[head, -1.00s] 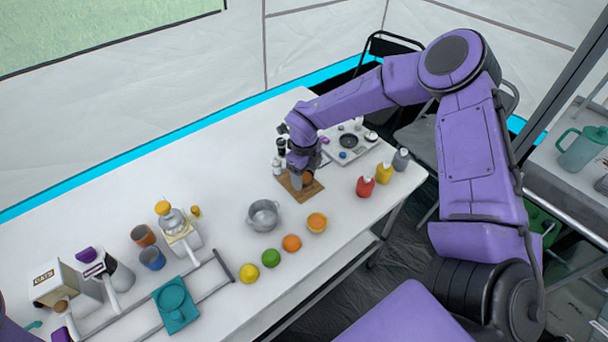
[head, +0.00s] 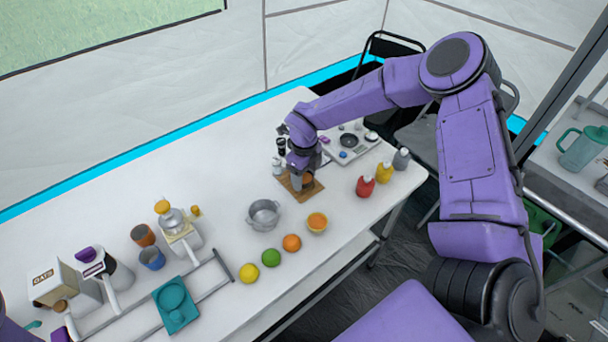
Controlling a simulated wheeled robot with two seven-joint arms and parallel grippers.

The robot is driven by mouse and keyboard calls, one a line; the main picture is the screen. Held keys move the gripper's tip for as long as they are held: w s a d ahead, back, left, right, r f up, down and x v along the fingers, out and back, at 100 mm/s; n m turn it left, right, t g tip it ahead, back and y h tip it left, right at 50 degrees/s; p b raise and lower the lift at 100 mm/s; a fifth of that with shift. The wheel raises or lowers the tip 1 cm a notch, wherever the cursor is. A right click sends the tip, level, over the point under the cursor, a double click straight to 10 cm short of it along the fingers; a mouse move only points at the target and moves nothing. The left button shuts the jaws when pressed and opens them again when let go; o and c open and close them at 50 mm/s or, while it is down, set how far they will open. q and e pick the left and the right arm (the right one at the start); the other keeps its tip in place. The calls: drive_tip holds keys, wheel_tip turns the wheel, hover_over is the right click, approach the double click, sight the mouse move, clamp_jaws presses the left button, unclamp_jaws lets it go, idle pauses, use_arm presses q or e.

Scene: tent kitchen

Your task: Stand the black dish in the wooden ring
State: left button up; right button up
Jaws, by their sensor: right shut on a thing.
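My right gripper (head: 299,184) points down over a small wooden board (head: 313,190) near the far right part of the table. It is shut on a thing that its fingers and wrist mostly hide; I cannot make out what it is. A round brown wooden piece (head: 308,181), perhaps the wooden ring, shows right beside the fingers, over the board. I cannot tell whether it touches the fingers. A dark round shape (head: 348,141) lies on a white flat unit behind the gripper; I cannot tell whether it is the black dish. My left gripper is not in view.
Fruit lines the front edge. The table's back left is clear.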

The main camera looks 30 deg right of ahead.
sight(304, 177)
drive_tip(key=shift+f+b, duration=0.45)
drive_tip(key=shift+f, duration=0.25)
drive_tip(key=o, duration=0.5)
wheel_tip(304, 177, up, 11)
drive_tip(key=p, duration=0.9)
drive_tip(key=shift+r, duration=0.1)
drive_tip(key=shift+d, duration=0.1)
